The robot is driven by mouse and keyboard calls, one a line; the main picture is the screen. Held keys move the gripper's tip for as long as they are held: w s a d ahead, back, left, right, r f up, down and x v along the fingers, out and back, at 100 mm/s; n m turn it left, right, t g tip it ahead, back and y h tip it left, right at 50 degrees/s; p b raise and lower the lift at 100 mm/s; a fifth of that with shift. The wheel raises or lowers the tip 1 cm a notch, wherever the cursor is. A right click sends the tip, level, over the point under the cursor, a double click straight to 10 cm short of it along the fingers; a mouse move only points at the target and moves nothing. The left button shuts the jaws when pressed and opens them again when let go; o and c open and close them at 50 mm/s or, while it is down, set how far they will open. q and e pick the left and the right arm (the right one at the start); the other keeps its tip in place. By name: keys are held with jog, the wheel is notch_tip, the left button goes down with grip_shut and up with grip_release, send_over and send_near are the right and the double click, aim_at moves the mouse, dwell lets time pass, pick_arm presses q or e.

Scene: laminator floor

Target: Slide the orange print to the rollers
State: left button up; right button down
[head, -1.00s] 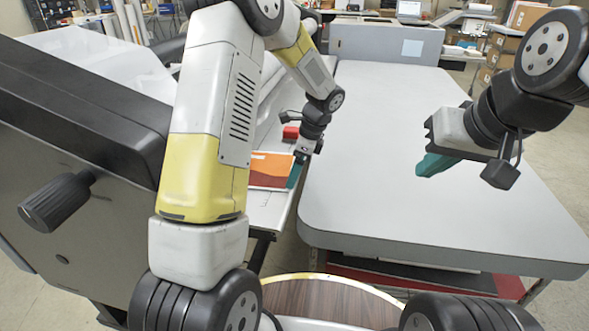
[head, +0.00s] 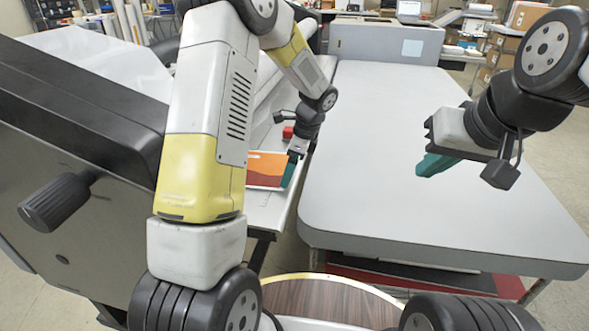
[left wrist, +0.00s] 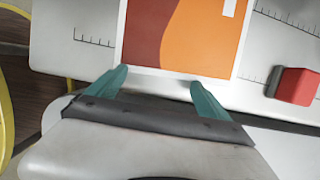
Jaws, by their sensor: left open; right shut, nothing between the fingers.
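The orange print (head: 266,168), with orange and dark red areas, lies flat on the white ruled bed left of the large table. In the left wrist view the print (left wrist: 190,38) has a white border and its near edge is at the fingertips. My left gripper (head: 289,172) is at the print's right edge in the head view. Its two teal fingers (left wrist: 158,80) are apart with nothing between them; I cannot tell whether they touch the print. My right gripper (head: 433,164) is shut and empty above the grey table. My left arm hides part of the bed, and I cannot make out the rollers.
A red block (left wrist: 295,86) sits on the bed near the print, beside ruler marks; it also shows in the head view (head: 288,132). The large grey table (head: 400,210) is mostly bare. A dark machine housing with a black knob (head: 57,202) stands at left.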

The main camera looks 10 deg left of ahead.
pick_arm(q)
jog(key=shift+a, duration=0.3)
jog(key=shift+d, duration=0.65)
dwell(0.3)
jog(key=shift+v, duration=2.8)
jog(key=shift+d+r, duration=0.2)
jog(key=shift+r, duration=0.1)
